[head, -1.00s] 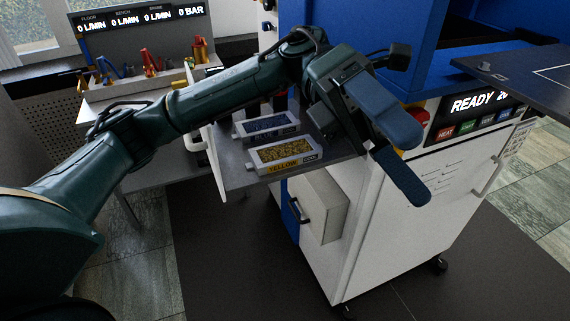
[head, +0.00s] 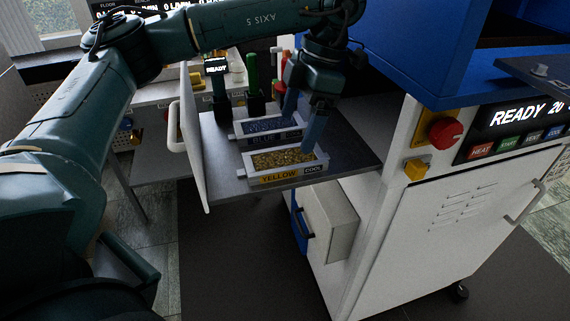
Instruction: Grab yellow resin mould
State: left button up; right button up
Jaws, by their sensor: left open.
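The yellow resin mould (head: 284,162) is a light tray filled with yellow grains, its front labelled "YELLOW" and "COOL". It lies near the front edge of the grey shelf (head: 222,185). A blue-filled mould (head: 268,126) lies just behind it. My left gripper (head: 302,133) points down over the right part of the moulds, with its blue fingers spread apart and nothing seen between them. One fingertip is by the right end of the yellow mould; whether it touches cannot be told. The other is farther back, near the blue mould. My right gripper is not in view.
A white door (head: 191,135) stands open at the shelf's left. Coloured-handled tools (head: 252,85) stand behind the moulds. The blue and white press (head: 465,205), with a red button (head: 444,133), is at the right. The shelf's right front is bare.

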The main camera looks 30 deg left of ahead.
aim_at(284, 157)
pick_arm(q)
jog(key=shift+s+x, duration=0.15)
jog(key=shift+x, duration=1.55)
jog(key=shift+s+x, duration=0.15)
jog(key=shift+x, duration=1.55)
jog(key=shift+a, duration=0.1)
jog(key=shift+c, duration=0.4)
jog(key=shift+r, duration=0.15)
jog(key=c, duration=1.4)
